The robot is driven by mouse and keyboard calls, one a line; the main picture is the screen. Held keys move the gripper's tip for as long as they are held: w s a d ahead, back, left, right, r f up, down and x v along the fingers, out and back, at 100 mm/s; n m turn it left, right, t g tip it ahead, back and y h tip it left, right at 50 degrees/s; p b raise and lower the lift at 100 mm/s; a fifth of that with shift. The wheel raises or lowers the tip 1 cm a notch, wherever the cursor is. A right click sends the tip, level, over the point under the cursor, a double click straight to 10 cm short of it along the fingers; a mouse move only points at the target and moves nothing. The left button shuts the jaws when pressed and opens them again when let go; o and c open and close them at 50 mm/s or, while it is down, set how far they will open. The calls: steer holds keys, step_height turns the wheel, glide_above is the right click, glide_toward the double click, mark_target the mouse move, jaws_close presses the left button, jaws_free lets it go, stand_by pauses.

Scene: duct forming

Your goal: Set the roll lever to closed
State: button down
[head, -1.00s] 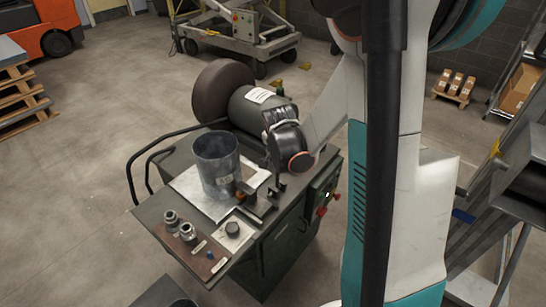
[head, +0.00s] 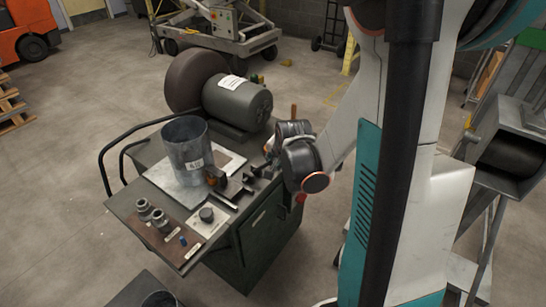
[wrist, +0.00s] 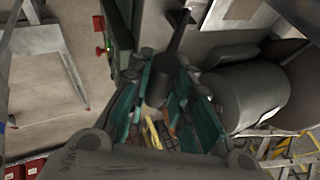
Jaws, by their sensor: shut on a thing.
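The roll lever (wrist: 161,88) shows in the wrist view as a dark rounded grip on a thin dark rod that runs up toward the machine. My gripper (wrist: 163,72) has its green-padded fingers on either side of the grip and is shut on it. In the head view my gripper (head: 271,150) is at the right edge of the bench top, beside the motor; the wrist hides most of the fingers and the lever there. The lever's setting cannot be read.
A grey metal cylinder (head: 186,150) stands on a sheet on the bench. The grey motor (head: 238,104) is behind it. Red buttons (wrist: 99,50) are on the cabinet side.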

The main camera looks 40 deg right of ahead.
steer(key=shift+s+f, duration=0.2)
steer(key=shift+s, duration=0.15)
steer(key=c, duration=1.4)
jaws_free()
steer(key=shift+d, duration=0.1)
steer(key=shift+c, duration=0.2)
steer(key=shift+w, duration=0.1)
steer(key=shift+r, duration=0.1)
steer(key=shift+r, duration=0.2)
steer(key=v, duration=0.7)
